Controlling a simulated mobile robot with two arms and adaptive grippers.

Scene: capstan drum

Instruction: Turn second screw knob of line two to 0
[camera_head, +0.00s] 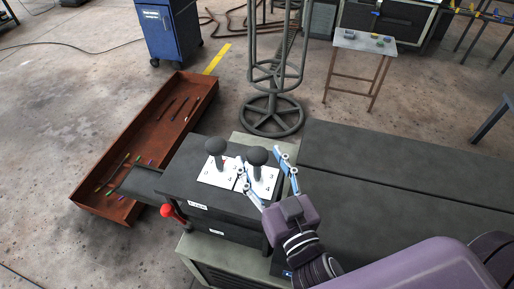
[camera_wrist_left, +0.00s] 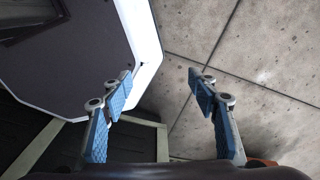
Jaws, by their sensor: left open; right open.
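Two black round-topped knobs stand on white number plates on a dark control box (camera_head: 185,175). The left knob (camera_head: 215,147) is free. The right knob (camera_head: 257,156) stands close to the fingers of my right gripper (camera_head: 260,164), which is open with one blue finger on each side of it. I cannot tell whether the fingers touch the knob. The number the right knob points to is too small to read and partly hidden. My left gripper (camera_wrist_left: 158,92) is open and empty in the left wrist view, above concrete floor. It is not seen in the head view.
A red-tipped lever (camera_head: 169,211) sticks out at the box's front left. A rusty tray (camera_head: 100,205) lies to its left. A round metal frame (camera_head: 272,115) stands behind. A dark flat top (camera_head: 400,175) extends right. A small table (camera_head: 365,42) and blue cabinet (camera_head: 170,30) stand farther back.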

